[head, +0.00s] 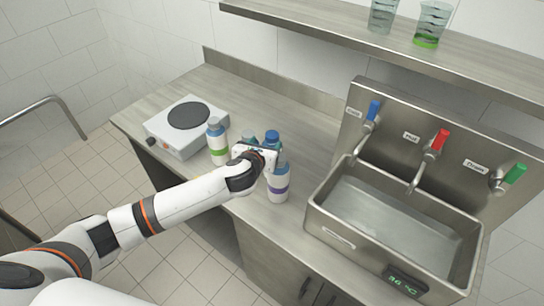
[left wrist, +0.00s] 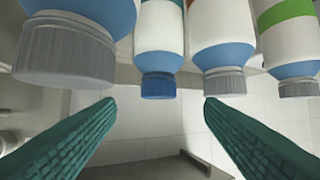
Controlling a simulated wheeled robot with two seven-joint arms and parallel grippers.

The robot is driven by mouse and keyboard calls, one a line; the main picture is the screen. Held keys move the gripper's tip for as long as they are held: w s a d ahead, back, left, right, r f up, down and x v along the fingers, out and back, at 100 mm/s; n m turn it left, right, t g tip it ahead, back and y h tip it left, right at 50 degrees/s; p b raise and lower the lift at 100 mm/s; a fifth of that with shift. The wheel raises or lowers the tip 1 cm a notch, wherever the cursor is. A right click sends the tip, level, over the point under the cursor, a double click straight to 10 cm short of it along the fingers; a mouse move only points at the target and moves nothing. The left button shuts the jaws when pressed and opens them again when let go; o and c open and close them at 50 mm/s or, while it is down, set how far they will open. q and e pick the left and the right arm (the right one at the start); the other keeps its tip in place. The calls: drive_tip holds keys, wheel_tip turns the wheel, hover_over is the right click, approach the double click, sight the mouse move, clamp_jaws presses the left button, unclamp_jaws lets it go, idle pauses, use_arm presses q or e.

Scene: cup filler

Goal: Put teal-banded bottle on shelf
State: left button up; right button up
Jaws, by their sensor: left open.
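Several white bottles with blue shoulders stand in a cluster on the counter. In the head view I see a green-banded bottle (head: 218,148), a purple-banded bottle (head: 278,184) and a blue-capped bottle (head: 272,138) partly behind my gripper. My left gripper (head: 262,156) is among the bottles. In the left wrist view its two green fingers are spread and empty, with the blue-capped bottle (left wrist: 160,70) ahead between them and a grey-capped bottle (left wrist: 70,45) close at left. The shelf (head: 330,38) runs along the wall above.
A hot plate (head: 185,126) stands at the counter's left. A steel sink (head: 395,228) with blue, red and green taps is at right. Two glasses (head: 383,15) (head: 431,24) stand on the shelf's right part; its left part is clear.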

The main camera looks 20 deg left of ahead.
sight(271, 137)
use_arm(q)
drive_tip(key=shift+w+p, duration=0.35)
drive_tip(key=shift+w, duration=0.15)
drive_tip(key=p+x, duration=0.1)
drive_tip(key=x, duration=0.2)
drive_tip(key=shift+w, duration=0.15)
drive_tip(key=shift+w+f, duration=0.35)
drive_tip(key=shift+w, duration=0.15)
clamp_jaws()
drive_tip(key=shift+r, duration=0.15)
